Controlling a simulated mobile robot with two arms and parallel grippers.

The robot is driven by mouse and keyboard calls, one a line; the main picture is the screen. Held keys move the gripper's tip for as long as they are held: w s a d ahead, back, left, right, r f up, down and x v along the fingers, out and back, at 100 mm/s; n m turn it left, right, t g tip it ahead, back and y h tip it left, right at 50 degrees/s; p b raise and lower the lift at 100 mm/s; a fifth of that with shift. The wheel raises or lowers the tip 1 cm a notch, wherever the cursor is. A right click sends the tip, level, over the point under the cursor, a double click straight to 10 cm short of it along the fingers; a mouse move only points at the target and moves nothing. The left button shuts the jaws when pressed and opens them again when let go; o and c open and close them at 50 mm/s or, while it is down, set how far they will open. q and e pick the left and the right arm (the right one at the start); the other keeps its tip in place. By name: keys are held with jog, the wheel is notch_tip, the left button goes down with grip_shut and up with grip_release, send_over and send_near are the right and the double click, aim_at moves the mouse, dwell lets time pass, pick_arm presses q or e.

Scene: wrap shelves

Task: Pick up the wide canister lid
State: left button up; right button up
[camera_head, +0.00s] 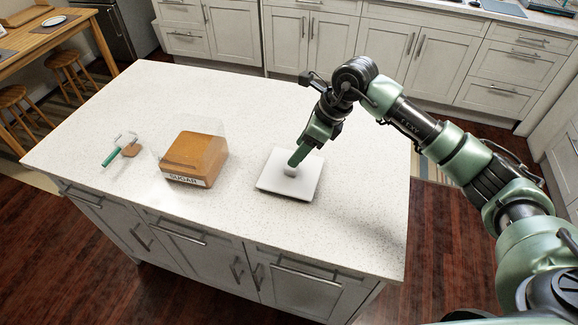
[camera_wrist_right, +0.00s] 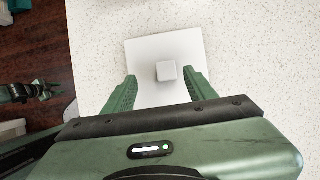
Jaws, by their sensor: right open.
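The wide canister lid (camera_head: 300,184) is a flat white square with a small pale knob (camera_head: 290,171) at its middle. It lies on the island counter, right of the clear canister. It also shows in the right wrist view (camera_wrist_right: 150,50), with its knob (camera_wrist_right: 166,71) between my fingers. My right gripper (camera_head: 296,160) is open above the lid, fingers pointing down. In the right wrist view the fingers (camera_wrist_right: 160,82) stand apart on either side of the knob, with gaps visible. The canister (camera_head: 194,152) is clear, holds brown contents and has a SUGAR label.
A green-handled utensil (camera_head: 111,156) and a small brown item (camera_head: 131,150) lie at the counter's left. The pale speckled counter (camera_head: 350,220) is clear around the lid. Its front and right edges are fairly near the lid. Cabinets line the back.

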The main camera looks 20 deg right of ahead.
aim_at(291, 174)
jog(key=f+p, duration=0.1)
jog(key=f, duration=0.1)
jog(key=shift+w+f+h+p, duration=0.2)
jog(key=shift+f+h+p, duration=0.1)
jog(key=shift+p, duration=0.05)
jog(key=p+x, duration=0.2)
jog(key=x, duration=0.1)
jog(key=shift+w+f, duration=0.15)
jog(key=shift+f, duration=0.25)
jog(key=shift+w+a+f, duration=0.1)
jog(key=shift+f, duration=0.4)
grip_shut()
